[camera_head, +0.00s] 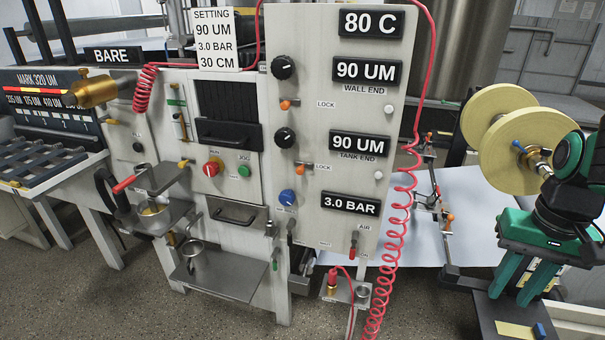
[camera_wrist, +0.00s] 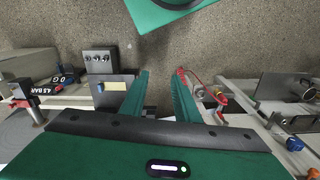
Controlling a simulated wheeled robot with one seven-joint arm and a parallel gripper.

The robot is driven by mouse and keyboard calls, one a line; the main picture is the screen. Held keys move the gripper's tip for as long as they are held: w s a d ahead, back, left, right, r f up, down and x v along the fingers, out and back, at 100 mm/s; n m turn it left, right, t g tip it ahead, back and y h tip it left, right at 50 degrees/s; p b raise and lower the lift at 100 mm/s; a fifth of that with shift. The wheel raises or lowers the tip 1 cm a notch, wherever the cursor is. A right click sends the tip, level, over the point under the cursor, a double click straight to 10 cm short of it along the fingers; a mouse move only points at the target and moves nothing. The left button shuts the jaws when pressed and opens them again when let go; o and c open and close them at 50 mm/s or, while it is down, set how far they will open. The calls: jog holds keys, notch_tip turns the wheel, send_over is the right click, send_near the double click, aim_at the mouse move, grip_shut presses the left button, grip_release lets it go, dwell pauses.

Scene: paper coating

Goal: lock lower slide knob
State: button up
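No knob in view is labelled as the lower slide knob. Several small orange knobs sit on a thin metal frame beside the white sheet, a middle one (camera_head: 437,190) and a lower one (camera_head: 449,218). Two orange levers marked LOCK are on the panel, an upper one (camera_head: 286,104) and a lower one (camera_head: 303,167). Whether any is locked, I cannot tell. My gripper (camera_head: 510,298) is right of all these, pointing down above a dark tray. In the wrist view my gripper (camera_wrist: 163,72) is open, with nothing between its two green fingers.
The dark tray (camera_head: 485,323) bears a yellow pad (camera_head: 515,331). A large yellow roll (camera_head: 508,148) stands close to my arm. A coiled red hose (camera_head: 403,225) hangs between the panel (camera_head: 325,25) and the metal frame. The white sheet (camera_head: 480,190) spreads behind the frame.

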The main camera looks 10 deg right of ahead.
jog(key=w, duration=0.4)
jog(key=w+a+r+t, duration=0.1)
jog(key=w, duration=0.3)
jog(key=w+a+r+n+t, duration=0.1)
jog(key=w, duration=0.3)
jog(key=shift+w, duration=0.25)
grip_shut()
jog(key=w+a+r+t+y, duration=0.1)
jog(key=w+a+r+t, duration=0.1)
jog(key=w+a, duration=0.8)
jog(key=w+a+r+n+t+y, duration=0.1)
jog(key=w+a+r+t+y, duration=0.1)
jog(key=w+a, duration=0.8)
jog(key=w+r+t, duration=0.1)
jog(key=w, duration=0.2)
jog(key=shift+a+r, duration=0.3)
jog(key=shift+r, duration=0.1)
